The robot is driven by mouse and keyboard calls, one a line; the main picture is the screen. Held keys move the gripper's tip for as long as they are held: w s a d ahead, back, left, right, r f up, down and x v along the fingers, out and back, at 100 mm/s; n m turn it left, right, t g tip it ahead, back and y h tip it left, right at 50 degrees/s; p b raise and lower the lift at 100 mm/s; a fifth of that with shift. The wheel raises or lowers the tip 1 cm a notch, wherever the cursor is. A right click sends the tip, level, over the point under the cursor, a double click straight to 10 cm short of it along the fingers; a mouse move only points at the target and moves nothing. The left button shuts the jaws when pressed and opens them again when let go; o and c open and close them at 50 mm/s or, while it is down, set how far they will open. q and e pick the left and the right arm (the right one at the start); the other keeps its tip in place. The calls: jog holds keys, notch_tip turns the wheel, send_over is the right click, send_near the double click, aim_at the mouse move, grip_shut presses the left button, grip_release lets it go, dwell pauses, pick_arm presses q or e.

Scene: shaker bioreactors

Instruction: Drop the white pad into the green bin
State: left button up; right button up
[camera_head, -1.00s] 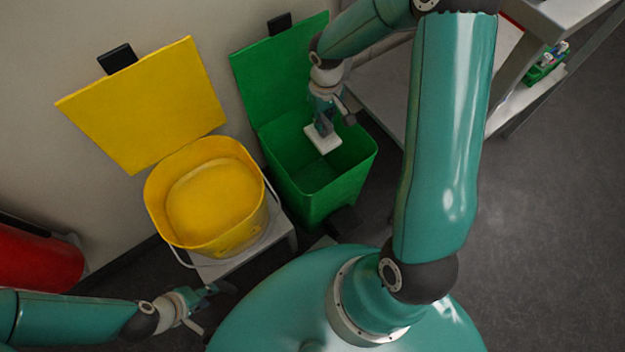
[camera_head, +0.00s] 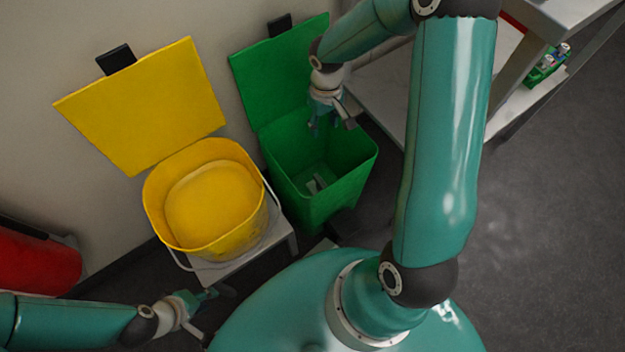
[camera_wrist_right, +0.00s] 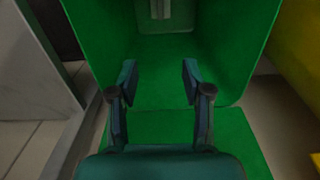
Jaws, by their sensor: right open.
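My right gripper (camera_head: 322,125) is open and empty above the mouth of the green bin (camera_head: 345,178). In the right wrist view my right gripper (camera_wrist_right: 158,78) shows its two fingers apart with nothing between them. A pale piece, which looks like the white pad (camera_head: 316,184), lies down inside the green bin in shadow. It also shows in the right wrist view as a pale pad (camera_wrist_right: 160,9), cut off by the top edge. My left gripper (camera_head: 212,296) is low at the left, below the yellow bin, and its fingers are too small to read.
An open yellow bin (camera_head: 160,215) stands left of the green bin on a light stand. The green bin's lid (camera_head: 280,75) is raised against the wall. A red rounded object (camera_head: 40,262) is at the far left. A shelved table (camera_head: 515,105) stands at the right.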

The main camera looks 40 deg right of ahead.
notch_tip(320, 180, up, 12)
jog(key=shift+f, duration=0.15)
dwell(0.7)
